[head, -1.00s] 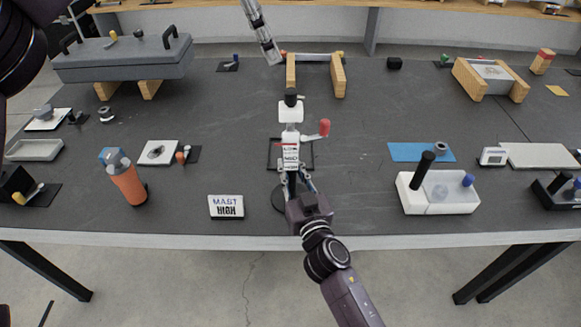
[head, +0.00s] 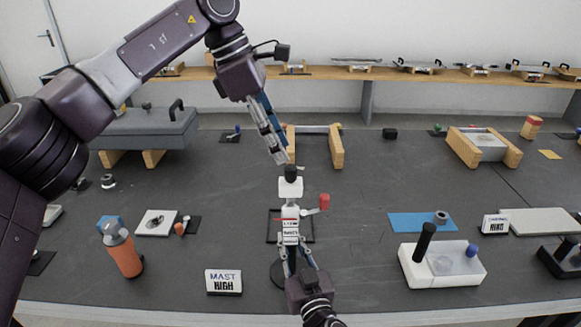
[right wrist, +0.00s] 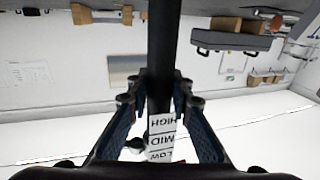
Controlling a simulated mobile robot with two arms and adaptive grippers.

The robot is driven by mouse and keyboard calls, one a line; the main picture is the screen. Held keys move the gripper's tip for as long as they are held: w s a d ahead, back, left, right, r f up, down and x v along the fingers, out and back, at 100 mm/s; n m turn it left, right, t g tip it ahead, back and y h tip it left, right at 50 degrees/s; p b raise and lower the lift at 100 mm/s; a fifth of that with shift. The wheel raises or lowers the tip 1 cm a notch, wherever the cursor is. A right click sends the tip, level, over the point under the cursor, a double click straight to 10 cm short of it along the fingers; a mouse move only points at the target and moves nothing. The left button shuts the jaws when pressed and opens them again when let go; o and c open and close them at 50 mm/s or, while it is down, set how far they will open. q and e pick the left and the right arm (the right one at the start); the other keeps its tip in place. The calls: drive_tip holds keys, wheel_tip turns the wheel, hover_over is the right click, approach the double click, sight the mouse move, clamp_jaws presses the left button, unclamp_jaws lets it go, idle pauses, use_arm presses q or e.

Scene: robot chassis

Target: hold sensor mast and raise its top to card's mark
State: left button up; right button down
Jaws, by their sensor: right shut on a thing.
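The sensor mast (head: 290,215) stands upright in the middle of the table, with a white label sleeve, a white head with a black cap (head: 290,173), and a red-knobbed crank (head: 324,203) on its right. My right gripper (head: 298,262) is shut around its lower part. In the right wrist view the dark post and the HIGH, MID, LOW label (right wrist: 161,138) show between its fingers. My left gripper (head: 281,158) points down just above the cap; its finger gap is unclear, and I cannot tell whether it touches. The card (head: 224,282) reads MAST HIGH.
An orange bottle-like object (head: 124,252) stands left of the card. A white block with a black handle (head: 445,270) is to the right. Wooden supports (head: 336,148) stand behind the mast.

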sight(290, 166)
use_arm(q)
drive_tip(key=x, duration=0.6)
drive_tip(key=shift+d+f, duration=0.1)
drive_tip(key=shift+f, duration=0.1)
clamp_jaws()
